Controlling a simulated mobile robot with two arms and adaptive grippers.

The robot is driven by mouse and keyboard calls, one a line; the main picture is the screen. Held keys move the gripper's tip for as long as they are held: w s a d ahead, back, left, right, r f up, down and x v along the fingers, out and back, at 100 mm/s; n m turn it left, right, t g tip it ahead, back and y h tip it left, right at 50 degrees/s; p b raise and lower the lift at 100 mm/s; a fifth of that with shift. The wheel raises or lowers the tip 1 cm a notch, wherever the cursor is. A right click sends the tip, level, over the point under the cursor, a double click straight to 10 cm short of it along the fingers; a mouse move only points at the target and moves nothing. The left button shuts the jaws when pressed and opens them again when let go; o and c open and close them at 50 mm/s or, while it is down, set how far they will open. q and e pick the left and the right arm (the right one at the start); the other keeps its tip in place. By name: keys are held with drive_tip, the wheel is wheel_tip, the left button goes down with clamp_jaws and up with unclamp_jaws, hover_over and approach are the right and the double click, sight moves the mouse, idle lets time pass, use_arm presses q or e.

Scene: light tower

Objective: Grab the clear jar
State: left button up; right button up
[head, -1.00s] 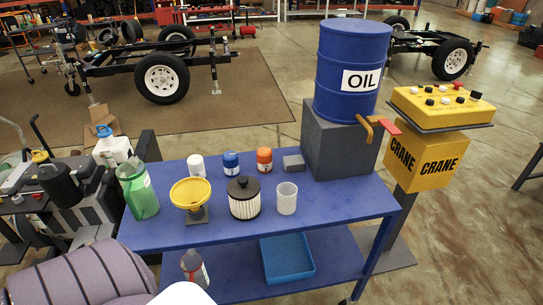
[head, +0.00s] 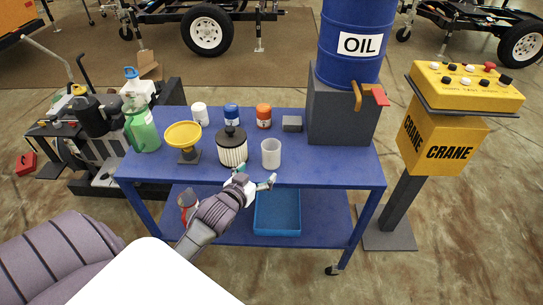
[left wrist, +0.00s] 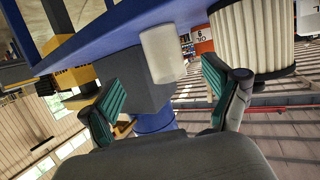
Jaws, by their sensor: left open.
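The clear jar (head: 271,153) is a small translucent, whitish cup standing upright near the front edge of the blue cart's top, right of the white pleated filter with a black lid (head: 232,148). My left gripper (head: 258,177) is just in front of the cart's front edge, close to the jar and apart from it. In the left wrist view the jar (left wrist: 163,53) shows beyond and between the two open green-padded fingers (left wrist: 160,95), with nothing held. The filter (left wrist: 254,38) is to the right there. My right gripper is not in view.
On the blue cart (head: 320,173) stand a yellow funnel (head: 183,136), a green jug (head: 142,128), several small bottles and a grey block (head: 292,123). A blue oil drum (head: 350,48) stands on a grey box at right. A blue tray (head: 278,212) sits on the lower shelf.

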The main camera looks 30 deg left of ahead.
sight(268, 161)
use_arm(q)
drive_tip(key=x, duration=0.5)
drive_tip(key=shift+a, duration=0.15)
drive_tip(key=shift+w+f, duration=0.15)
drive_tip(key=shift+w, duration=0.15)
drive_tip(key=shift+w+a, duration=0.1)
drive_tip(key=shift+w, duration=0.45)
drive_tip(key=x, duration=0.4)
drive_tip(key=shift+w+a+f, duration=0.1)
drive_tip(key=shift+w, duration=0.05)
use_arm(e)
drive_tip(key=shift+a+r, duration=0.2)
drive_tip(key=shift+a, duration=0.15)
use_arm(q)
drive_tip(key=c, duration=1.3)
drive_tip(key=shift+o, duration=0.2)
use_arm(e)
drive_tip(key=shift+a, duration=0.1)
